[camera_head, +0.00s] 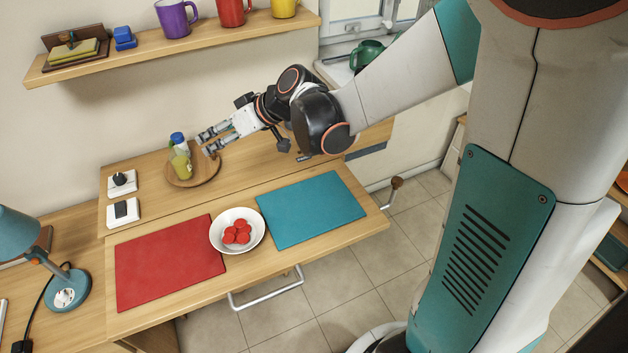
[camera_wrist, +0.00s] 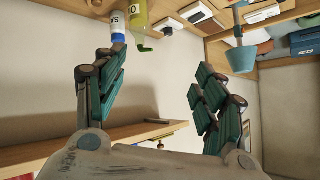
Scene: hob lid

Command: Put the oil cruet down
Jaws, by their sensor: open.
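The oil cruet (camera_head: 181,166), a yellow-green bottle, stands on a round wooden tray (camera_head: 208,170) on the back part of the table. It also shows at the top of the wrist view (camera_wrist: 138,14), upside down and cut by the frame edge. A salt shaker with a blue cap (camera_head: 177,137) stands close behind it; its white body shows in the wrist view (camera_wrist: 118,22). My gripper (camera_head: 205,143) is just right of the cruet, its fingers spread and pointing left. In the wrist view the fingers (camera_wrist: 158,78) are wide apart with nothing between them.
A white bowl of red pieces (camera_head: 237,249) sits between a red mat (camera_head: 160,262) and a teal mat (camera_head: 318,210). Switch boxes (camera_head: 122,184) are left of the tray. A shelf with mugs (camera_head: 190,42) hangs above. A blue lamp (camera_head: 28,238) stands at far left.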

